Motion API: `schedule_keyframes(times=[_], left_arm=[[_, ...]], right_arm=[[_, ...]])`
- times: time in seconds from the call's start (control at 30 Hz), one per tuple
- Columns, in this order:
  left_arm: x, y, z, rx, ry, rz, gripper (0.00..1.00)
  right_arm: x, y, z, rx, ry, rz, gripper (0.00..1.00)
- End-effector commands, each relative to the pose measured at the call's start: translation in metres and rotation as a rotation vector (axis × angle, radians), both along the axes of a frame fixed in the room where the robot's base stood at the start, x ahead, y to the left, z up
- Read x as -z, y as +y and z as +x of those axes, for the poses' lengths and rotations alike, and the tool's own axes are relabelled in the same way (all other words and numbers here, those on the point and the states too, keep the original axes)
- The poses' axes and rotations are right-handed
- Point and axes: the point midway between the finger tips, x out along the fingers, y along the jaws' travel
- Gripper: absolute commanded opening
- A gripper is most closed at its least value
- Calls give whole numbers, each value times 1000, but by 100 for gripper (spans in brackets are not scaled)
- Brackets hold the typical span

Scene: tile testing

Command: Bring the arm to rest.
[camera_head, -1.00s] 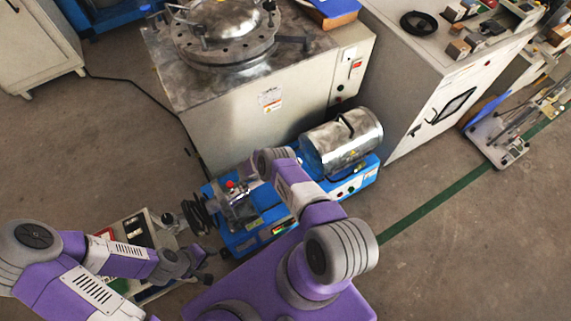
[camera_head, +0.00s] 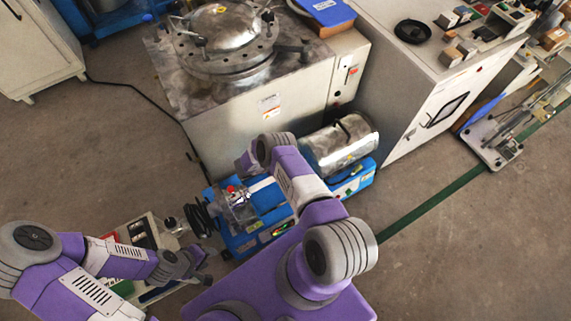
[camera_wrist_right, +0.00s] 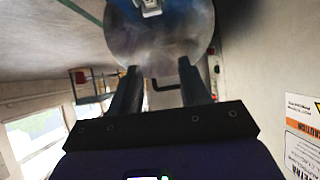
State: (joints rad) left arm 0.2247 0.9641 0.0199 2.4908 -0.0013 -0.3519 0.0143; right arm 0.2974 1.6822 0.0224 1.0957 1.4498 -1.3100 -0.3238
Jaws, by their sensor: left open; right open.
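My right arm (camera_head: 296,181), purple and grey, reaches over the blue machine in the head view. Its wrist is bent away from the camera and hides the right gripper there. In the right wrist view the right gripper (camera_wrist_right: 160,82) has two dark fingers spread apart with nothing held between them. A shiny metal drum (camera_wrist_right: 165,45) with a dark handle shows beyond the fingers. My left arm (camera_head: 90,265) is folded low at the left of the head view. Its gripper (camera_head: 202,266) is small and dark, open, beside the blue machine's left end.
The blue machine (camera_head: 250,243) with a metal drum (camera_head: 340,146) stands close under my right arm. Behind it is a grey cabinet with a round metal lid (camera_head: 222,28). A white cabinet (camera_head: 420,100) stands to the right. Floor (camera_head: 460,250) is free at lower right.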

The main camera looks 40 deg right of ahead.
Motion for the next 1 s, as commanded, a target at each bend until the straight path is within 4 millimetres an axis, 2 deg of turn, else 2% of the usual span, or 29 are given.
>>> schedule_keyframes(times=[0.03,0.13,0.47,0.57,0.67,0.77,0.83,0.93,1.0], left_arm=[[-5,0,0,0,0,0,43],[-8,0,0,0,0,0,43],[-8,0,0,0,0,0,43],[-10,0,0,0,0,0,43],[-15,0,0,0,0,0,43],[-20,0,0,0,0,0,43],[-25,0,0,0,0,0,43],[-30,0,0,0,0,0,43],[-34,0,0,0,0,0,43]], right_arm=[[-10,0,1,1,-3,0,45],[-17,0,2,1,-5,-1,45],[-20,0,3,-6,-10,1,45],[-25,2,10,-63,-18,20,45],[-34,11,24,-198,-37,76,45],[-45,33,36,-394,-48,176,45],[-54,56,39,-539,-45,264,45],[-68,93,30,-737,-21,406,45],[-80,122,14,-869,8,513,45]])
